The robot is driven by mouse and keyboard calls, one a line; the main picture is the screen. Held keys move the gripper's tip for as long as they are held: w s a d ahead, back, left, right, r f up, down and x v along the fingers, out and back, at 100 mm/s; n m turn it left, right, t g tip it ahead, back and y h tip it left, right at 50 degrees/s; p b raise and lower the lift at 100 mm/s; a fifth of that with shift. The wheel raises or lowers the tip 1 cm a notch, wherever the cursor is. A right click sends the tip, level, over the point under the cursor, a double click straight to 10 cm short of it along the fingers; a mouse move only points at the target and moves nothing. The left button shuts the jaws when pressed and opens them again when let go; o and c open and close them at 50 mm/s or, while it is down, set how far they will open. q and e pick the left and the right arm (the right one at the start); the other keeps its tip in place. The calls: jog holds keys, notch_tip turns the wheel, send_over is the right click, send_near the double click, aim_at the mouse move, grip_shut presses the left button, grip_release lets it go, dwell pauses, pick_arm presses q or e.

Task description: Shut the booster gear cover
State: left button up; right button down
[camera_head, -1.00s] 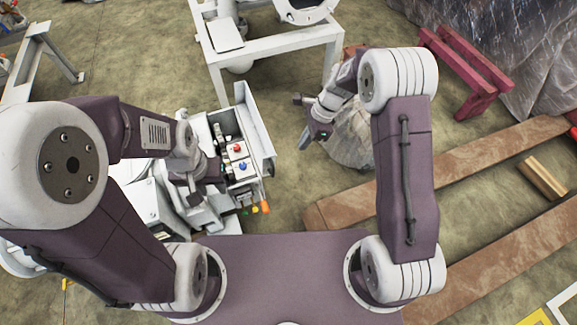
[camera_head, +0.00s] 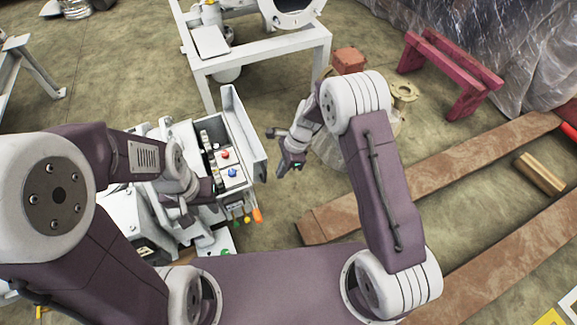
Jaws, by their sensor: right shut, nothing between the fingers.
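The booster gear cover (camera_head: 243,133) looks to be the pale panel standing open along the right side of a white machine box (camera_head: 182,130). Inside the open box are a red knob (camera_head: 225,154) and a blue knob (camera_head: 232,173). My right gripper (camera_head: 286,170) is just right of the cover, shut and empty, with a small gap seeming to lie between them. My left gripper (camera_head: 209,196) is at the lower left of the box, partly hidden by its own arm. Its fingers do not show clearly.
A white steel frame (camera_head: 262,48) stands behind the box. Behind my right arm are a brown-red block (camera_head: 349,60) and a tan flanged part (camera_head: 403,91). A maroon stand (camera_head: 455,75) and long rusty beams (camera_head: 450,175) lie to the right. Floor between frame and box is clear.

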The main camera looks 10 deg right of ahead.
pick_arm(q)
jog(key=shift+f+b, duration=0.3)
jog(key=shift+f, duration=0.2)
pick_arm(e)
jog(key=a, duration=0.2)
jog(key=shift+s+a+r, duration=0.25)
jog(key=shift+a+r, duration=0.05)
jog(key=shift+a, duration=0.1)
pick_arm(q)
jog(key=shift+s+r+p, duration=0.15)
jog(key=shift+r+p, duration=0.3)
jog(key=shift+r, duration=0.05)
pick_arm(e)
jog(key=shift+a+r, duration=0.1)
